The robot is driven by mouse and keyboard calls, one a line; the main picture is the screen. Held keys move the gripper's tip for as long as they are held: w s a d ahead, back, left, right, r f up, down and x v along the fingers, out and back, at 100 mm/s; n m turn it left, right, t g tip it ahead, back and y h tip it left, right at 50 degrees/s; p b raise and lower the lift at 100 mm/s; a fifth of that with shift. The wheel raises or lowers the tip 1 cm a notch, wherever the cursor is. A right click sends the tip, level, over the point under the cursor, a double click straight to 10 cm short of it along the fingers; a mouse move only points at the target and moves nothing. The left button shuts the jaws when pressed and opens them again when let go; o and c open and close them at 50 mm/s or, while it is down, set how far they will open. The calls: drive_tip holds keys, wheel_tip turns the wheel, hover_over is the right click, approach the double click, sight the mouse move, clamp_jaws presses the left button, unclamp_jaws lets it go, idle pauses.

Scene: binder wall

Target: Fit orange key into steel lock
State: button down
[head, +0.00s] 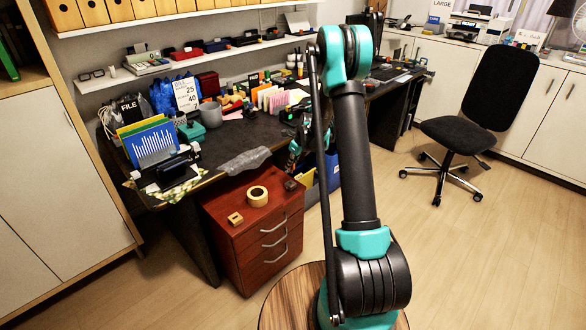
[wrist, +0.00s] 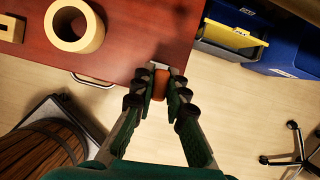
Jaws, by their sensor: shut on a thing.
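In the wrist view my gripper (wrist: 159,88) is shut on a small orange-brown piece, which I take to be the orange key (wrist: 160,84). The piece is held between the fingertips, over the edge of the red-brown drawer cabinet (wrist: 120,60). A small grey metal-looking part shows just beyond the key at the cabinet's edge. I cannot tell whether it is the steel lock or whether the key touches it. The key's far end is hidden. In the head view my arm covers much of the gripper area, and neither key nor lock can be made out clearly.
A tan tape roll (head: 257,196) and a small wooden block (head: 235,219) lie on the cabinet top. The cluttered dark desk (head: 225,150) stands behind. Blue and yellow bins (wrist: 232,35) are right of the cabinet. A black chair (head: 480,110) stands at right; open floor lies between.

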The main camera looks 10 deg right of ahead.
drive_tip(key=shift+w+a+m, duration=0.1)
drive_tip(key=shift+w+m, duration=0.4)
hover_over(289, 181)
drive_tip(key=s, duration=0.2)
drive_tip(key=shift+w+d+f, duration=0.15)
drive_tip(key=shift+f, duration=1.25)
drive_tip(key=shift+w+d+f, duration=0.1)
drive_tip(key=shift+d+f, duration=0.05)
drive_tip(key=shift+f, duration=1.25)
drive_tip(key=shift+f, duration=1.65)
drive_tip(key=c, duration=1.5)
unclamp_jaws()
drive_tip(key=shift+o, duration=0.2)
drive_tip(key=v, duration=1.2)
drive_tip(key=shift+a, duration=0.2)
